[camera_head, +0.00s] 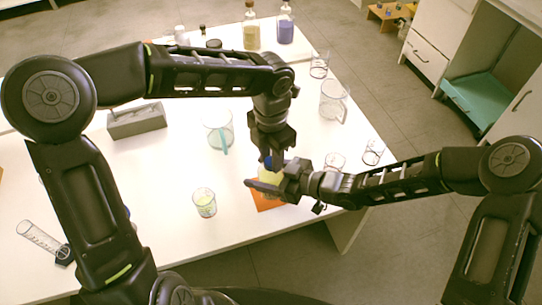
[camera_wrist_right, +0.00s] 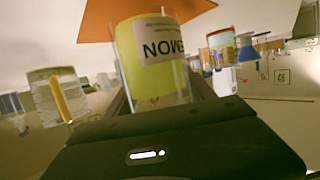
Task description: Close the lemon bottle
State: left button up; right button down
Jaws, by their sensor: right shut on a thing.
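The lemon bottle (camera_head: 271,179), clear with yellow contents, stands over the orange mat (camera_head: 264,203) in the head view. My right gripper (camera_head: 268,186) is shut on the bottle from the right. My left gripper (camera_head: 270,158) points down right above the bottle. A blue cap (camera_head: 267,161) shows between its fingers and the bottle top. I cannot tell whether the fingers grip the cap, or whether it touches the bottle, whose mouth is hidden.
A beaker with pale contents (camera_head: 204,203) stands left of the mat. A beaker with a teal handle or rod (camera_head: 219,131) and a large glass jug (camera_head: 333,102) stand farther back. A grey box (camera_head: 136,121) is at left. Several bottles line the far edge.

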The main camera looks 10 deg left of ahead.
pick_arm(q)
jog(key=o, duration=0.5)
jog(key=shift+c, duration=0.2)
jog(key=shift+r, duration=2.3)
jog(key=shift+c, duration=0.4)
